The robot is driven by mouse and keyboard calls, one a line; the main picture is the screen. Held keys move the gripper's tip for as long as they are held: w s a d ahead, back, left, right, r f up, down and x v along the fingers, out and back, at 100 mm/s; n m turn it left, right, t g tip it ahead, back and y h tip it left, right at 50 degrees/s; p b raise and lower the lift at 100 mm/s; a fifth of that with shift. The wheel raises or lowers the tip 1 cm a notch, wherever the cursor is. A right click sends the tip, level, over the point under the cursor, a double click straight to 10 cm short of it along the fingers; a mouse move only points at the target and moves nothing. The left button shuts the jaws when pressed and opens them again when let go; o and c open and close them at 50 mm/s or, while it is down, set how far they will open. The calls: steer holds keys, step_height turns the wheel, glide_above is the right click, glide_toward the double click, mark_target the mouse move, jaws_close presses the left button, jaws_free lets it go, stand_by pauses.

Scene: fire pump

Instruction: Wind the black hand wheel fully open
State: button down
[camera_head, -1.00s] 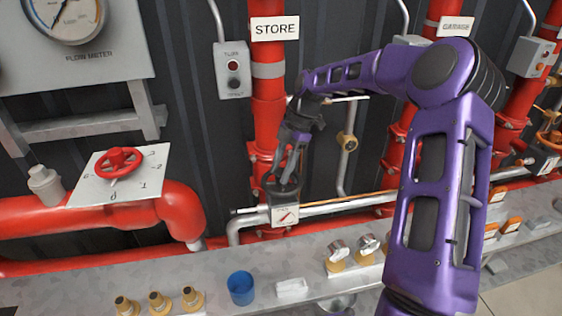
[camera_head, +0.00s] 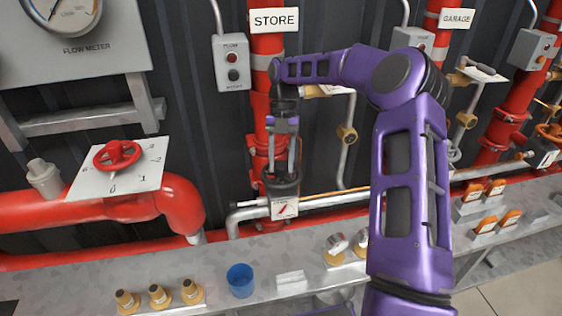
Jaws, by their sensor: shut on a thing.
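The black hand wheel (camera_head: 283,189) sits low on the red pipe under the STORE sign, at the middle of the head view. A small white indicator plate (camera_head: 285,209) with a red pointer is just below it. My gripper (camera_head: 281,174) comes down on the wheel from above, its fingers nearly upright. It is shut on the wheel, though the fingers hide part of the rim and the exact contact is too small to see.
A red hand wheel (camera_head: 117,155) on a white dial plate is at left. A grey shelf (camera_head: 215,271) in front carries a blue cup (camera_head: 240,280), brass fittings (camera_head: 158,296) and orange-topped blocks (camera_head: 485,225). A grey switch box (camera_head: 231,64) is left of the STORE pipe.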

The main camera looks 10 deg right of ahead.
steer(key=shift+w+r+n, duration=0.1)
steer(key=shift+w+n, duration=0.1)
steer(key=shift+n, duration=0.1)
steer(key=n+h, duration=0.2)
steer(key=n, duration=0.2)
steer(key=n+h, duration=0.1)
steer(key=n, duration=0.3)
steer(key=shift+d, duration=0.1)
steer(key=c, duration=0.5)
jaws_free()
steer(key=shift+s, duration=0.1)
